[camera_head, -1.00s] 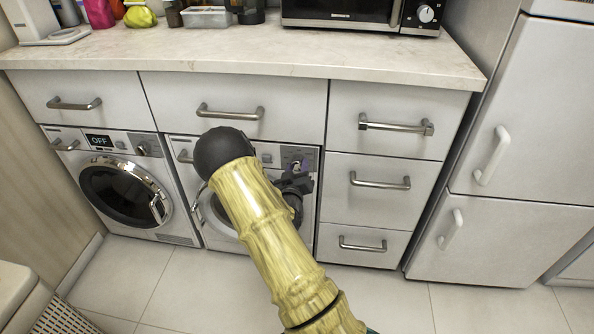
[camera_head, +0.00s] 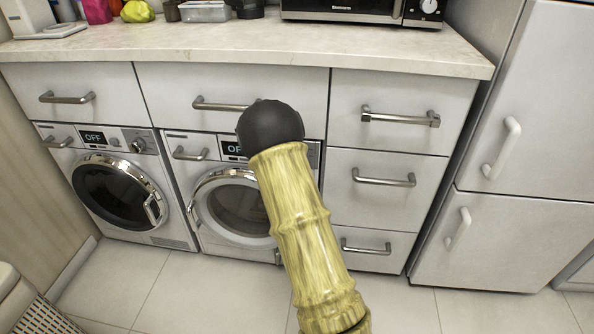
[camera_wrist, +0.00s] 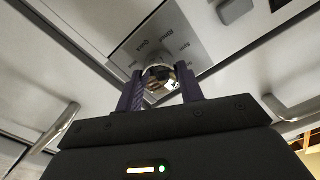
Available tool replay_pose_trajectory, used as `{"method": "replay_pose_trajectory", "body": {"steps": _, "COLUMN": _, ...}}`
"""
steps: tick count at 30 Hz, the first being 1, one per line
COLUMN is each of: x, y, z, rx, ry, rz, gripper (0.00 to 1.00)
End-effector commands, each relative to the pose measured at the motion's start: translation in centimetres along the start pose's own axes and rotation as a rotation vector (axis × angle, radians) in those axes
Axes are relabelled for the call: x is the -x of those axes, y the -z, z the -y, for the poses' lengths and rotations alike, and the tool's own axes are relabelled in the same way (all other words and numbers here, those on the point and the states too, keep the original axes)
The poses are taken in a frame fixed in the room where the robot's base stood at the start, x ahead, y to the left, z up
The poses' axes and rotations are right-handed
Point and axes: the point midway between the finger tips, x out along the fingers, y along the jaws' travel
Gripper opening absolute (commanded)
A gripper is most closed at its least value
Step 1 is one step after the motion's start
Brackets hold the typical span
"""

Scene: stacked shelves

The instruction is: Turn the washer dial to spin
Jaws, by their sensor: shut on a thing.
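My gripper (camera_wrist: 160,84) is shut on a round chrome dial (camera_wrist: 160,72) in the wrist view, with a purple finger on each side of it. The dial sits on a grey panel (camera_wrist: 172,32) with small printed words around it. "Rinse" and "Quick" seem to be among them. In the head view, my arm hides the gripper and dial. The right washer (camera_head: 180,140) stands behind my arm. Its display (camera_head: 233,149) is partly covered, with "OF" visible. The left washer (camera_head: 185,235) shows "OFF" and has its own uncovered dial (camera_head: 138,145).
Drawers with bar handles (camera_head: 384,177) stand right of the washers, and a white fridge (camera_head: 540,100) further right. A pale countertop (camera_head: 240,50) overhangs them, with a microwave (camera_head: 345,12) on it.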

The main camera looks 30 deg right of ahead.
Motion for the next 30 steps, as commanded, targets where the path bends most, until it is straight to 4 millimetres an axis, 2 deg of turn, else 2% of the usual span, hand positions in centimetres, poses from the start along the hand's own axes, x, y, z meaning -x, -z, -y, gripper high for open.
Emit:
{"method": "replay_pose_trajectory", "body": {"steps": 2, "x": 0.05, "y": -0.5, "z": -0.27, "rx": -0.075, "ry": -0.001, "rz": 0.003, "gripper": 0.15}}
{"method": "replay_pose_trajectory", "body": {"steps": 30, "x": 0.05, "y": -0.57, "z": -0.32, "rx": -0.964, "ry": -0.002, "rz": 0.002, "gripper": 0.15}}
